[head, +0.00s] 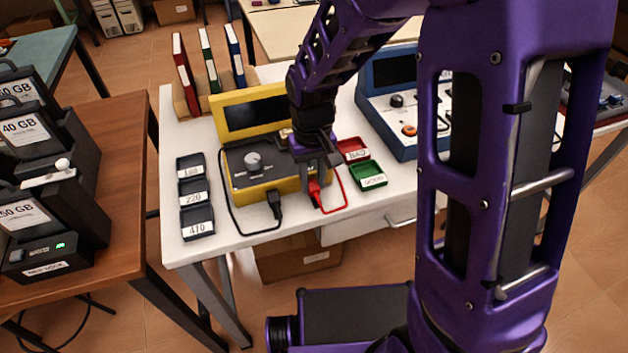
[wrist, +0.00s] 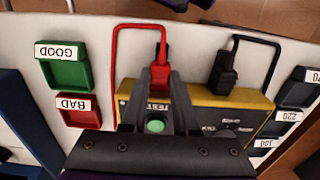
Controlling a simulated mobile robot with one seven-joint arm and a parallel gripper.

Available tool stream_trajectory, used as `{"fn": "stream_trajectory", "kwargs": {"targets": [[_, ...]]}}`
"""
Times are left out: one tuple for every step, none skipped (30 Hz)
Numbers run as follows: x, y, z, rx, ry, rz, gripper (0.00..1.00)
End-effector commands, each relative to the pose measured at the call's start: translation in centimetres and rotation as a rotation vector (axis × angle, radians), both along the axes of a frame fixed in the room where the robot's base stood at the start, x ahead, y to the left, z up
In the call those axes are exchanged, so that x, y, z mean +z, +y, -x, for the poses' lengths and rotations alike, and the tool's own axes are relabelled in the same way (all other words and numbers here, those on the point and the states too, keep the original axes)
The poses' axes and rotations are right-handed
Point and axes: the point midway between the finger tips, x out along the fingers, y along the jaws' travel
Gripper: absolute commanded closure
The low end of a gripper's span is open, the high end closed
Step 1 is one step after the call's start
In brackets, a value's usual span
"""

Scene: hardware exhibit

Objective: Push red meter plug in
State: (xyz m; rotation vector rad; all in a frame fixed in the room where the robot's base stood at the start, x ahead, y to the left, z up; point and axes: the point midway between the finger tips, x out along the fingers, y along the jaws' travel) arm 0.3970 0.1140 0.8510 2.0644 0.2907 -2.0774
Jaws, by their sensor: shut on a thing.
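The yellow multimeter (head: 252,165) stands on the white table, with a dark panel, a round dial and a raised lid. My gripper (head: 314,178) points down at its front right edge and is shut on the red meter plug (head: 315,195). In the wrist view, my fingers (wrist: 161,72) close around the red plug (wrist: 161,50), partly hiding it. The red lead loops from the plug. How deep it sits in its socket is hidden. The black plug (head: 274,204) sits at the meter's front, left of the red one in the head view.
Red BAD tray (head: 352,146) and green GOOD tray (head: 368,170) lie right of the meter. Several dark labelled trays (head: 196,222) line its left. A blue device (head: 400,140) stands farther right. The table's front strip is mostly clear.

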Motion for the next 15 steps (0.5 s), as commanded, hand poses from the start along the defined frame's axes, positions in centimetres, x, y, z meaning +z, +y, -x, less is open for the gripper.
{"fn": "stream_trajectory", "kwargs": {"targets": [[0.18, 0.12, -0.47, 0.0, -0.015, -0.004, 0.66], [0.17, 0.12, -0.45, 0.0, -0.014, -0.004, 0.61], [0.16, 0.11, -0.42, 0.0, -0.013, -0.004, 0.54], [0.15, 0.1, -0.4, 0.0, -0.013, -0.004, 0.48], [0.14, 0.1, -0.38, 0.0, -0.012, -0.004, 0.43], [0.13, 0.1, -0.35, 0.0, -0.012, -0.003, 0.4], [0.12, 0.1, -0.34, 0.0, -0.012, -0.003, 0.4], [0.12, 0.09, -0.32, 0.0, -0.011, -0.003, 0.4], [0.11, 0.09, -0.3, 0.0, -0.011, -0.003, 0.4], [0.1, 0.08, -0.29, 0.0, -0.01, -0.003, 0.4], [0.1, 0.08, -0.28, 0.0, -0.01, -0.003, 0.4], [0.09, 0.08, -0.27, 0.0, -0.01, -0.003, 0.4], [0.1, 0.07, -0.26, 0.0, -0.009, -0.002, 0.4], [0.15, 0.07, -0.26, 0.0, -0.009, -0.002, 0.4], [0.29, 0.08, -0.26, 0.0, -0.009, -0.002, 0.4]]}}
